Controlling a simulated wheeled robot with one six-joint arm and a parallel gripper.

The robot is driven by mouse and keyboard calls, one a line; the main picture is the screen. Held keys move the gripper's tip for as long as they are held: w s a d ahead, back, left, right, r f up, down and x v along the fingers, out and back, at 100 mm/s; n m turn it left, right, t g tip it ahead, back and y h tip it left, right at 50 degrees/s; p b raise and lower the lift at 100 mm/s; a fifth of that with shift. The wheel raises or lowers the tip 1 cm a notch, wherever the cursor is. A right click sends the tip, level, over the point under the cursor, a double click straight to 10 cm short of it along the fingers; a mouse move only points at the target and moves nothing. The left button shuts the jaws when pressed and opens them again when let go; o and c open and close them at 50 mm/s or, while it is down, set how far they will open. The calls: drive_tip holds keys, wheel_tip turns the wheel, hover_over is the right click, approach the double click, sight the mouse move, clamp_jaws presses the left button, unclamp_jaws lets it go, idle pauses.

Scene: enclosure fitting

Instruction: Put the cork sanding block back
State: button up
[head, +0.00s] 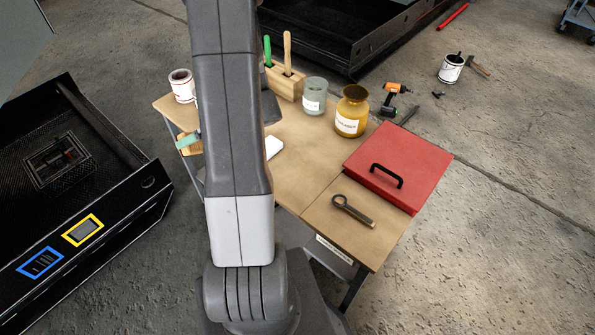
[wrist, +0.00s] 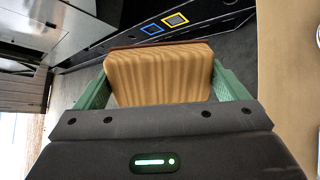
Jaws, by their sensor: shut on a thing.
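The cork sanding block (wrist: 158,72) is tan with wavy darker grain and fills the space between the green fingers of my gripper (wrist: 160,88) in the wrist view. My gripper is shut on its two sides. In the head view my arm hides most of the gripper. A green finger (head: 187,140) and a bit of the tan block (head: 192,149) show left of the arm, by the workbench's left edge. The wrist view shows dark floor beyond the block and the bench edge to its right.
The workbench (head: 318,178) carries a red lidded box (head: 398,165), a wrench-like tool (head: 353,210), an amber jar (head: 352,110), a grey glass jar (head: 314,96), a wooden tool holder (head: 287,82) and a white can (head: 182,85). Black enclosures stand left (head: 100,190) and behind (head: 340,40).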

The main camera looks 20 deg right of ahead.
drive_tip(key=s+d+f+n+g+h, duration=0.3)
drive_tip(key=s+n+g, duration=0.1)
drive_tip(key=n+g, duration=0.1)
drive_tip(key=n+h+b, duration=0.2)
drive_tip(key=n+h, duration=0.6)
drive_tip(key=n, duration=0.6)
hover_over(297, 171)
drive_tip(key=shift+t, duration=0.3)
wheel_tip(297, 171, down, 8)
drive_tip(key=shift+f, duration=0.2)
drive_tip(key=shift+f, duration=0.15)
drive_tip(key=o, duration=0.8)
drive_tip(key=shift+c, duration=0.2)
